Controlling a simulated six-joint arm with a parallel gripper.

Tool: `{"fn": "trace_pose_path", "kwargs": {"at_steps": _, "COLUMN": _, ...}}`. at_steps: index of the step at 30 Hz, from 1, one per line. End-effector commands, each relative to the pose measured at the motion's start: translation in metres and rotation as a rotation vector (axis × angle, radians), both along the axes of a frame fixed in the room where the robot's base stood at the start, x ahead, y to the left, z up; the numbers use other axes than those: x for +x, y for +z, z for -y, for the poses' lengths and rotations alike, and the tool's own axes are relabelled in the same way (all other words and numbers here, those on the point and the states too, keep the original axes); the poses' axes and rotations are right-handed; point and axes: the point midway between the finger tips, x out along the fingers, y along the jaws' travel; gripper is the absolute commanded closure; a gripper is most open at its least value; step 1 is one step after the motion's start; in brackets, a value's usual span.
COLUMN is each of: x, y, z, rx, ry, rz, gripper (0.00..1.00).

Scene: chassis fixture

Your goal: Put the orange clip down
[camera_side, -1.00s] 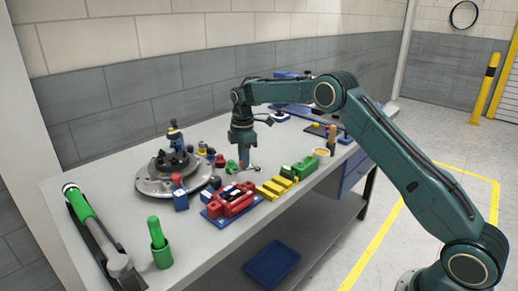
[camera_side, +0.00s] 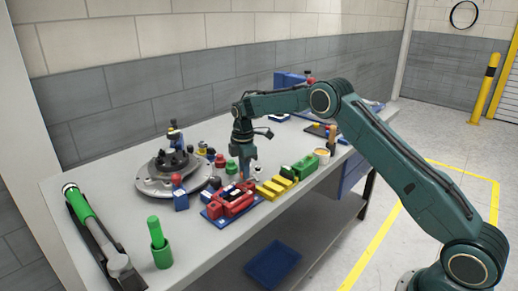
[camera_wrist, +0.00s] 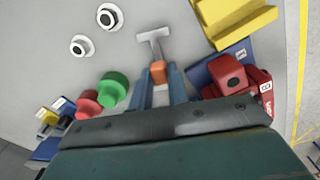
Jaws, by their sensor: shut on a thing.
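My gripper (camera_wrist: 158,76) has blue fingers that are shut on the orange clip (camera_wrist: 159,72) in the wrist view. A pale T-shaped piece (camera_wrist: 153,38) extends just beyond the clip; I cannot tell whether the two are joined. In the side view my gripper (camera_side: 246,176) points down low over the bench, just behind the red blocks. The clip is too small or hidden to make out there. I cannot tell whether it touches the bench top.
A green knob (camera_wrist: 115,88) and a red knob (camera_wrist: 88,103) stand close left of the fingers. Red blocks (camera_side: 232,202) on a blue plate and yellow blocks (camera_side: 275,188) lie nearby. A round metal fixture (camera_side: 165,185) stands left. Bare bench (camera_wrist: 40,45) shows at upper left.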

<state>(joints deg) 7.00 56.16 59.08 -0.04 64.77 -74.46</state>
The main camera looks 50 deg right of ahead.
Motion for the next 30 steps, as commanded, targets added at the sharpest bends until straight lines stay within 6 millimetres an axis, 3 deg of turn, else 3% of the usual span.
{"fn": "trace_pose_path", "kwargs": {"at_steps": 2, "x": 0.0, "y": -0.002, "z": 0.0, "rx": 0.0, "ry": 0.0, "rz": -0.001, "gripper": 1.0}}
{"fn": "trace_pose_path", "kwargs": {"at_steps": 3, "x": 0.0, "y": -0.002, "z": 0.0, "rx": 0.0, "ry": 0.0, "rz": 0.0, "gripper": 0.79}}
{"fn": "trace_pose_path", "kwargs": {"at_steps": 6, "x": 0.0, "y": -0.002, "z": 0.0, "rx": 0.0, "ry": 0.0, "rz": 0.0, "gripper": 0.61}}
{"fn": "trace_pose_path", "kwargs": {"at_steps": 20, "x": 0.0, "y": 0.003, "z": 0.0, "rx": 0.0, "ry": 0.0, "rz": 0.0, "gripper": 0.61}}
{"fn": "trace_pose_path", "kwargs": {"at_steps": 30, "x": 0.001, "y": 0.042, "z": 0.0, "rx": 0.0, "ry": 0.0, "rz": 0.003, "gripper": 0.61}}
